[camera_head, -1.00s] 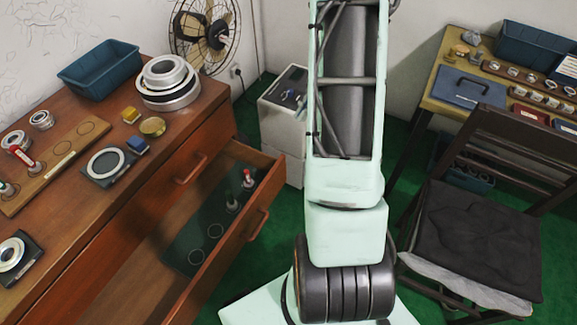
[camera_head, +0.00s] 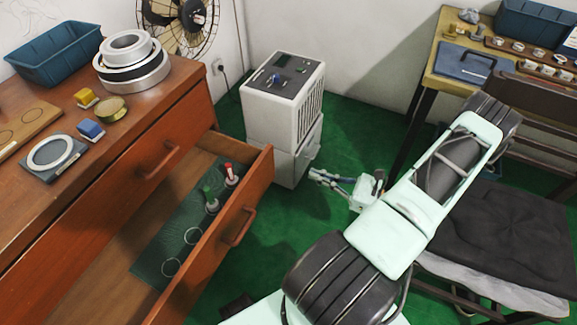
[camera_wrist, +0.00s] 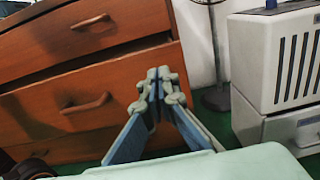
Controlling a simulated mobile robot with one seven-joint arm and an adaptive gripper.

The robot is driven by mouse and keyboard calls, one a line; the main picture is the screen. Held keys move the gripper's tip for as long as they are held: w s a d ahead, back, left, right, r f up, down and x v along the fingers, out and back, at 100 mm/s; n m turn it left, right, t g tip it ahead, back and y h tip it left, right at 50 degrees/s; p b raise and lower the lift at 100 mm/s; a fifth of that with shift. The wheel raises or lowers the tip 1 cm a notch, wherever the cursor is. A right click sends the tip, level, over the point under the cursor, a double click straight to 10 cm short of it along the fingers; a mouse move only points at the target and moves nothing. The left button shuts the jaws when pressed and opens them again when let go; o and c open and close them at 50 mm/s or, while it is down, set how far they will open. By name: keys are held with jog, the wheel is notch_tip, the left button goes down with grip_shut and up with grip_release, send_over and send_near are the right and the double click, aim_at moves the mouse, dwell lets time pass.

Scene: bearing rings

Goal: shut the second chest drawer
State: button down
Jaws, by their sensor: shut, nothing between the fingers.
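The wooden chest (camera_head: 60,205) stands at the left. Its second drawer (camera_head: 205,260) is pulled out below a shut upper drawer with its own handle (camera_head: 172,160). The open drawer has a red-brown handle (camera_head: 238,227) on its front. A dark green mat in it bears rings and a red and a green peg. My gripper (camera_head: 318,176) is shut and empty, right of the drawer front and apart from it. In the wrist view the gripper's fingertips (camera_wrist: 160,80) overlap the right end of the drawer front (camera_wrist: 100,85), whose handle (camera_wrist: 86,104) shows left of them.
A grey-white cabinet (camera_head: 283,110) stands just behind my gripper, beyond the drawer's end. A chair (camera_head: 500,220) and a yellow-topped table (camera_head: 440,88) are at the right. Green floor (camera_head: 255,270) is free in front of the drawer. Rings and a blue bin (camera_head: 55,55) sit on the chest top.

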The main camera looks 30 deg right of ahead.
aim_at(266, 156)
jog(key=b+x, duration=0.2)
jog(key=x, duration=1.1)
jog(key=shift+w+a, duration=0.15)
jog(key=shift+a, duration=0.05)
jog(key=shift+w+a, duration=0.1)
jog(key=shift+w, duration=0.05)
jog(key=x, duration=1.8)
jog(key=shift+a, duration=0.1)
